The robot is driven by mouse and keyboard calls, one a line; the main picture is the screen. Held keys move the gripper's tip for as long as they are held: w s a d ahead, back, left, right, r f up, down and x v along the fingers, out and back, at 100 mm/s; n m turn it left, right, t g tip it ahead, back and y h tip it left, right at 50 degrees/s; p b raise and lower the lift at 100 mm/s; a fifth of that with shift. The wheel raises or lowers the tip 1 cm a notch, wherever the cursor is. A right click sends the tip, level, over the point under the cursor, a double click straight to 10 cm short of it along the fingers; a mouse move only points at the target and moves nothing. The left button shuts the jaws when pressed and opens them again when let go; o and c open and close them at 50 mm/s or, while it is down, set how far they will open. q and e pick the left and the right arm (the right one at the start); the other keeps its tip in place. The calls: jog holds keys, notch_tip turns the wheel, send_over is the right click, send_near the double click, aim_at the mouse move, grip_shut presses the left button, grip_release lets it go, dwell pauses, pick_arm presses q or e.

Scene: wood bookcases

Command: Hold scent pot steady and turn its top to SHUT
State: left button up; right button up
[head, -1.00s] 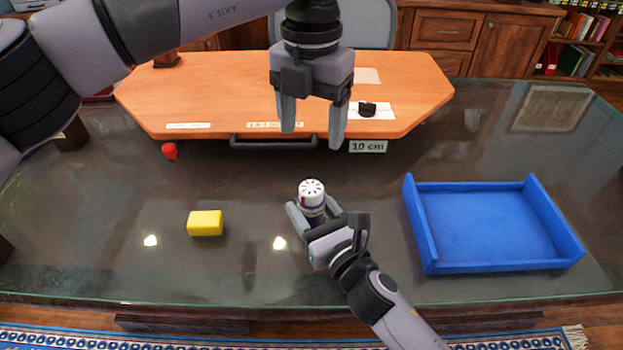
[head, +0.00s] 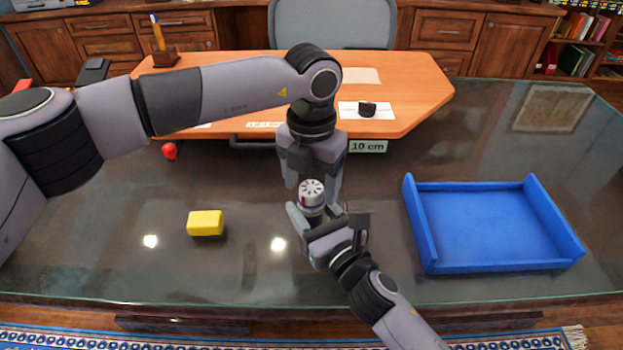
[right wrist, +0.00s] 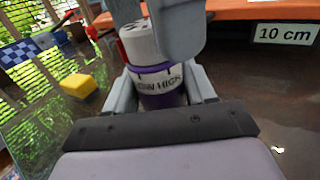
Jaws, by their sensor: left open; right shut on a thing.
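The scent pot (head: 311,197) stands upright on the dark glass table, with a slotted white top and a purple body. My right gripper (head: 318,220) is shut on the pot's body from the front right. My left gripper (head: 314,190) points down just above and around the pot's top, its fingers open on either side. Whether a finger touches the top I cannot tell. One left finger hides part of the top in the right wrist view.
A yellow block (head: 205,223) lies to the left, and a small red object (head: 169,151) lies farther back. An empty blue tray (head: 493,225) stands at the right. Behind is a raised orange wooden board (head: 400,75) with a "10 cm" label (head: 367,146).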

aim_at(312, 187)
pick_arm(q)
jog(key=c, duration=1.1)
jog(key=shift+o, duration=0.2)
jog(key=shift+m, duration=1.6)
jog(key=o, duration=1.1)
jog(key=shift+c, duration=0.2)
jog(key=shift+r, duration=0.1)
notch_tip(312, 187, up, 12)
